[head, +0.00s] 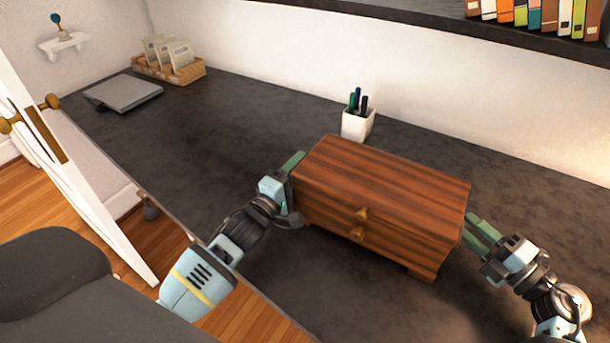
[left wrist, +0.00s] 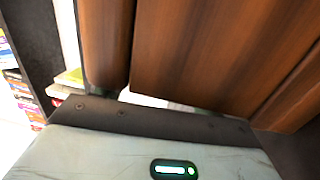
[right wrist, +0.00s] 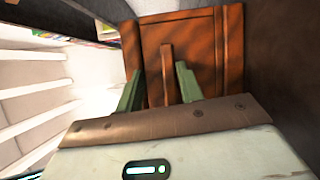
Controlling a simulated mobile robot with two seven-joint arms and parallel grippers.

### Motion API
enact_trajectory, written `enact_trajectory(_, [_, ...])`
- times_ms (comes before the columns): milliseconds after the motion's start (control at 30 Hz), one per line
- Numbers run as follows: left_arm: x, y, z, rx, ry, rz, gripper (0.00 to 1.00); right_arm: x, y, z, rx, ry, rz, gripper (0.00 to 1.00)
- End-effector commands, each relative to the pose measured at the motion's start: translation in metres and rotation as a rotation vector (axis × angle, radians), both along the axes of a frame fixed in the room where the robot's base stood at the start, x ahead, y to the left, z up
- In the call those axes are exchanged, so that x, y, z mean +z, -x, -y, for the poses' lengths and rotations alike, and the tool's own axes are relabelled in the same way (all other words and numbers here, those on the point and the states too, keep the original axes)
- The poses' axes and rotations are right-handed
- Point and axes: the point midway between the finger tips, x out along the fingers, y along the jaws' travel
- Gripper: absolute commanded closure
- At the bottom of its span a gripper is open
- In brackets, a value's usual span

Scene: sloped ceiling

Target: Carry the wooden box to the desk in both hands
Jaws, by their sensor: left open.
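The wooden box (head: 385,180), striped brown with two brass knobs on its front, sits on its feet on the dark desk (head: 225,130). My left gripper (head: 291,172) is open at the box's left end, its fingers partly hidden by the box and wrist. The box (left wrist: 205,50) fills much of the left wrist view. My right gripper (head: 477,230) is open just off the box's right end. In the right wrist view its green fingers (right wrist: 158,88) stand apart, with a vertical wooden bar (right wrist: 167,72) on the box's end showing between them.
A white pen cup (head: 358,124) stands close behind the box. A grey laptop (head: 124,92) and a wicker tray (head: 168,70) with cards are at the far left. A bookshelf (head: 440,18) hangs above. A chair (head: 55,265) and an open white door (head: 75,170) are off the desk's front edge.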

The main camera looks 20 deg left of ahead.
Motion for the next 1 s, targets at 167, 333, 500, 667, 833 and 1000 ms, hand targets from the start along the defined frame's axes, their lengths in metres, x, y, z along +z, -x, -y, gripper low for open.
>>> enact_trajectory(167, [-0.005,0.014,0.001,-0.005,0.000,-0.004,0.33,0.001,0.000,0.000,0.001,-0.002,0.001,0.64])
enact_trajectory(333, [-0.008,0.042,-0.005,-0.003,0.000,-0.006,0.33,0.000,0.000,0.000,0.000,-0.001,0.001,0.64])
enact_trajectory(500, [-0.010,0.072,-0.011,-0.002,0.000,-0.003,0.33,0.000,0.000,0.000,0.000,-0.001,0.001,0.64])
enact_trajectory(667, [-0.012,0.096,-0.016,-0.001,0.001,-0.002,0.33,0.000,0.000,0.000,0.000,-0.001,0.001,0.64])
enact_trajectory(833, [-0.013,0.112,-0.019,-0.001,0.000,0.000,0.33,0.000,0.000,0.000,0.000,-0.001,0.001,0.64])
enact_trajectory(1000, [-0.013,0.117,-0.020,0.000,0.000,0.001,0.33,0.000,0.000,0.000,0.000,-0.001,0.001,0.64])
